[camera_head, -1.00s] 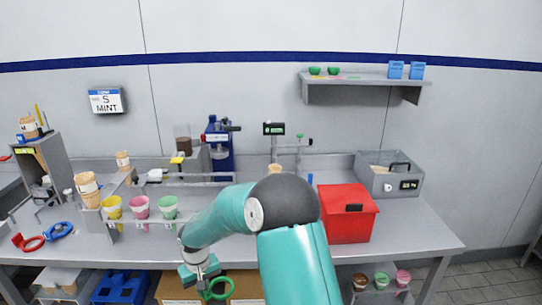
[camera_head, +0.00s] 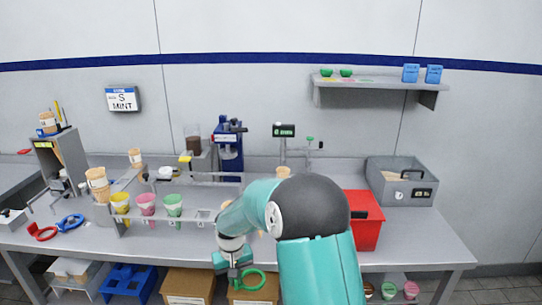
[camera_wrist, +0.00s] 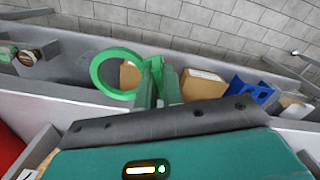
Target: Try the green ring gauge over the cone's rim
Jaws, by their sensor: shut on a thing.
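My gripper (camera_head: 238,266) is shut on the green ring gauge (camera_head: 264,281), held in front of the table's front edge, about at its height. In the wrist view the ring gauge (camera_wrist: 98,76) sticks out sideways from my gripper's fingers (camera_wrist: 158,84), and its opening is empty. Plain wafer cones stand at the left in a stack (camera_head: 97,180), and one cone (camera_head: 136,156) stands farther back. A rack holds yellow (camera_head: 120,203), pink (camera_head: 146,205) and green (camera_head: 174,206) wrapped cones. A tan cone top (camera_head: 284,172) shows behind my arm, partly hidden. I cannot tell which cone is meant.
A red box (camera_head: 369,226) stands right of my arm, partly hidden by it. A grey bin (camera_head: 400,190) is behind it. Red (camera_head: 42,233) and blue (camera_head: 70,223) ring gauges lie at the table's left front. Cardboard boxes (camera_head: 188,284) and a blue crate (camera_head: 128,281) are below the table.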

